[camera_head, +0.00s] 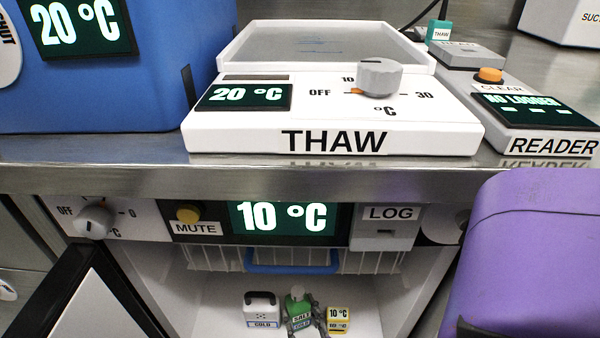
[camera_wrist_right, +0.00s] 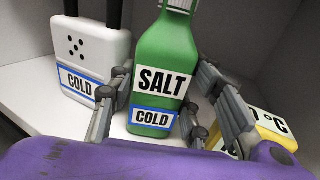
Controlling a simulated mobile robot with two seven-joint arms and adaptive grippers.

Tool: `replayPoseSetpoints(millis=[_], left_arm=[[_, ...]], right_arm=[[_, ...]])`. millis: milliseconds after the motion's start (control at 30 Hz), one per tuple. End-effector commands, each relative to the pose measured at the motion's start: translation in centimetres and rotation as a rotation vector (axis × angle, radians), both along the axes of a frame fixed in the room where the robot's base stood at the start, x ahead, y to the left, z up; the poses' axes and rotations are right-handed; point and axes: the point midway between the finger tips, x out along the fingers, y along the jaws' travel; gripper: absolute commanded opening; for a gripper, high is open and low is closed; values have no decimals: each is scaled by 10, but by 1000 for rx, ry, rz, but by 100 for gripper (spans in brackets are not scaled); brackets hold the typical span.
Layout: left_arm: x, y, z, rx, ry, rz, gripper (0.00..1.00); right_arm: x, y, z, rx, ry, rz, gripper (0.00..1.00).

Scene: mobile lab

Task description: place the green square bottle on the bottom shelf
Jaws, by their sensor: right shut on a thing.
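The green square bottle (camera_head: 298,303), labelled SALT and COLD, stands about upright inside the open fridge compartment, low in the head view. It fills the middle of the right wrist view (camera_wrist_right: 167,60), slightly tilted there. My right gripper (camera_head: 304,326) has its fingers on both sides of the bottle and is shut on it. The fingers (camera_wrist_right: 150,108) also show in the wrist view. The bottom shelf (camera_head: 205,318) is the white floor of the compartment. I cannot tell whether the bottle's base touches it. My left gripper is not in view.
A white COLD container (camera_head: 262,309) stands left of the bottle and a yellow-and-white 10 °C block (camera_head: 339,319) right of it, both close. A wire rack (camera_head: 215,258) with a blue front bar hangs above. The open door (camera_head: 92,300) is at left.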

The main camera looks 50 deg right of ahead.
Motion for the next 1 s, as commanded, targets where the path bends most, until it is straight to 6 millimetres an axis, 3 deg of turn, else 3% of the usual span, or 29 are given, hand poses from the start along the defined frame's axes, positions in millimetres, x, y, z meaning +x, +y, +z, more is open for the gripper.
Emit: replayPoseSetpoints(millis=[300,333,367,800,1000], left_arm=[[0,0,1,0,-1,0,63],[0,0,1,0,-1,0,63],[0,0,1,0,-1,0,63],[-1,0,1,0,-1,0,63],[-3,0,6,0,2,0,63]], right_arm=[[0,0,-3,-2,-1,-1,7],[-1,0,-3,-1,0,0,47],[-1,0,-3,-1,0,0,51],[-1,0,1,1,0,0,52],[-25,12,1,1,4,-1,52]])
